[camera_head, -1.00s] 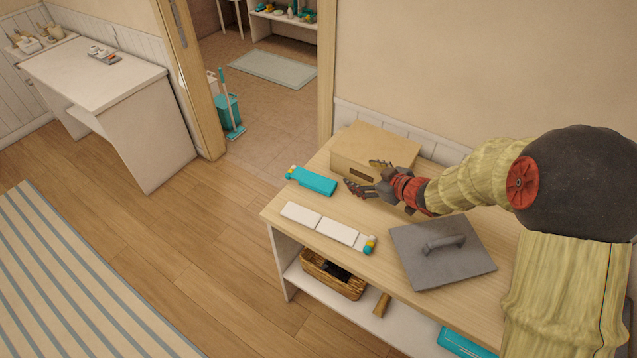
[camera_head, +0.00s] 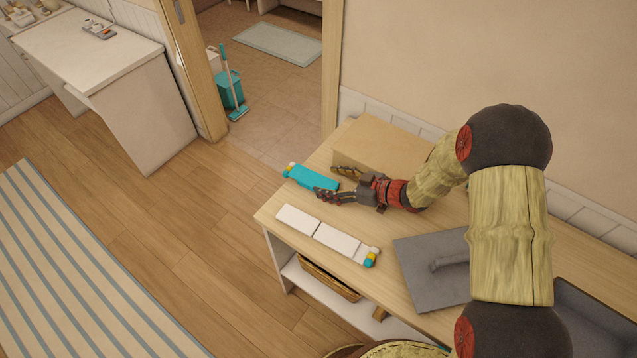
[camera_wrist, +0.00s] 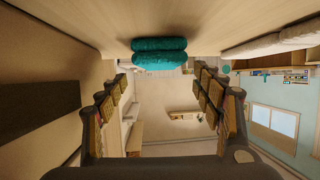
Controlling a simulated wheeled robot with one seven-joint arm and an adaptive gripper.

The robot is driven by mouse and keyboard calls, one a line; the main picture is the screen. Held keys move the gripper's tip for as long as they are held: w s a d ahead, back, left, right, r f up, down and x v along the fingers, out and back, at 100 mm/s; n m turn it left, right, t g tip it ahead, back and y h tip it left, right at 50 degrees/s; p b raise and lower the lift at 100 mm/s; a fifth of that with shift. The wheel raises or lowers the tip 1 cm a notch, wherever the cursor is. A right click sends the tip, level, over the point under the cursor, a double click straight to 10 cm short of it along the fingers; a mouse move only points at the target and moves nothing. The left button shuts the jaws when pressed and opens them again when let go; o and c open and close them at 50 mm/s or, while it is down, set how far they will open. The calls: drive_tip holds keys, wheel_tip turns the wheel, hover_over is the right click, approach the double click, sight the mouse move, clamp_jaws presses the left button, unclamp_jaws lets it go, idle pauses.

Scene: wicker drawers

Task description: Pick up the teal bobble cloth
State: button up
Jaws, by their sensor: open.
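The teal bobble cloth (camera_head: 314,178) lies folded in a narrow strip near the far left corner of the wooden tabletop. Pale and yellow bobbles show at its left end. My gripper (camera_head: 326,183) is open and low over the table at the right end of the cloth, with its fingers pointing left toward it. In the wrist view the cloth (camera_wrist: 158,52) appears as two stacked teal layers, ahead of my gripper (camera_wrist: 160,76) and between the lines of its spread fingers. Whether a finger touches the cloth cannot be told.
A light wooden box (camera_head: 385,142) stands just behind my gripper. A white folded cloth (camera_head: 335,238) with coloured bobbles lies along the table's front. A grey square lid (camera_head: 415,275) with a handle lies to the right. A wicker basket (camera_head: 322,277) sits on the shelf below.

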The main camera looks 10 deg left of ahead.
sight(313, 179)
drive_tip(key=b+x, duration=0.1)
drive_tip(key=x, duration=0.4)
drive_tip(key=shift+w+a+b, duration=0.15)
drive_tip(key=shift+a+b, duration=0.2)
drive_tip(key=c, duration=0.3)
drive_tip(key=c, duration=1)
drive_tip(key=shift+o, duration=0.2)
drive_tip(key=shift+r, duration=0.1)
